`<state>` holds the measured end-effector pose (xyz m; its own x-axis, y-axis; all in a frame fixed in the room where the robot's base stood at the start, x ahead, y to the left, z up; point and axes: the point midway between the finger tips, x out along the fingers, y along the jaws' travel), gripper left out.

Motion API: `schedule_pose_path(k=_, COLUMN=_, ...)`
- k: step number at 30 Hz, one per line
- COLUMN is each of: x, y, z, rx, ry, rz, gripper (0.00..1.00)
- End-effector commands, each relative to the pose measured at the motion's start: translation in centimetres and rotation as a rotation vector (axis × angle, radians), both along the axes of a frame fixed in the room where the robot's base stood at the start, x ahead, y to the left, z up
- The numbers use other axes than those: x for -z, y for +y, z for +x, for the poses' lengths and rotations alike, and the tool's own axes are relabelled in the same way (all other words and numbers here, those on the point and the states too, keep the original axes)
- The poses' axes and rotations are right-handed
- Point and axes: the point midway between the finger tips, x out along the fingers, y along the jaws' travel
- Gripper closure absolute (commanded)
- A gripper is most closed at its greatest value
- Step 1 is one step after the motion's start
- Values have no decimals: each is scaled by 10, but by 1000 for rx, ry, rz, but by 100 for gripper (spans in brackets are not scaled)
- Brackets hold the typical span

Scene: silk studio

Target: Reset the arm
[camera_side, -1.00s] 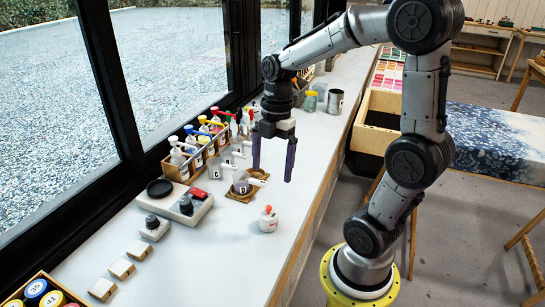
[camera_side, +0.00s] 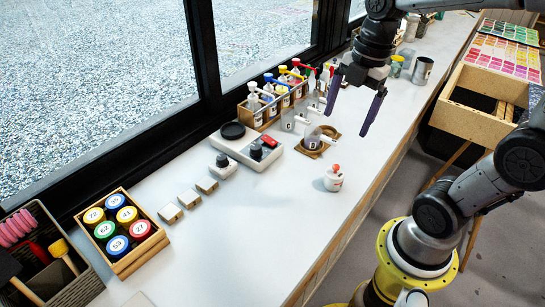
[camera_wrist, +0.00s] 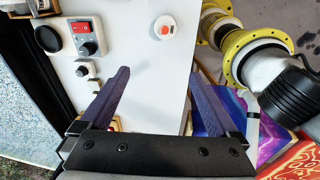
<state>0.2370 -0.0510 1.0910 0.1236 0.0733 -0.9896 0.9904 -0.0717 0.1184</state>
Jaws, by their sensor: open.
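My gripper (camera_side: 346,123) hangs over the counter, its two purple fingers wide apart with nothing between them. In the wrist view my gripper (camera_wrist: 160,74) is also open and empty over the bare white counter (camera_wrist: 140,50). The jar (camera_wrist: 165,28) is beyond the fingertips there, apart from them.
A wooden rack of pump bottles (camera_side: 252,107) stands along the window. A grey device with a red switch (camera_side: 269,141), several small blocks (camera_side: 170,212) and a box of numbered jars (camera_side: 133,259) lie left. An open wooden drawer (camera_side: 470,120) is right. The front middle counter is clear.

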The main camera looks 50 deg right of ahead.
Motion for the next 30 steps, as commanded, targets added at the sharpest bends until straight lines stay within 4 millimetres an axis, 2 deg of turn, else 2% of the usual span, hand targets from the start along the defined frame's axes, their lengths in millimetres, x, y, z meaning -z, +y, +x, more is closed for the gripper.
schedule_pose_path(k=1, x=-8, y=13, z=-9, rx=10, ry=-42, rz=-13, gripper=4)
schedule_pose_path(k=3, x=-13, y=26, z=-20, rx=82, ry=-88, rz=-15, gripper=4)
schedule_pose_path(k=8, x=-17, y=43, z=-42, rx=310, ry=-172, rz=23, gripper=4)
schedule_pose_path(k=12, x=-16, y=52, z=-58, rx=556, ry=-230, rz=94, gripper=4)
schedule_pose_path(k=18, x=-8, y=55, z=-73, rx=946, ry=-270, rz=232, gripper=4)
schedule_pose_path(k=24, x=1, y=52, z=-75, rx=1290, ry=-253, rz=339, gripper=4)
schedule_pose_path(k=30, x=0, y=51, z=-73, rx=1439, ry=-243, rz=396, gripper=4)
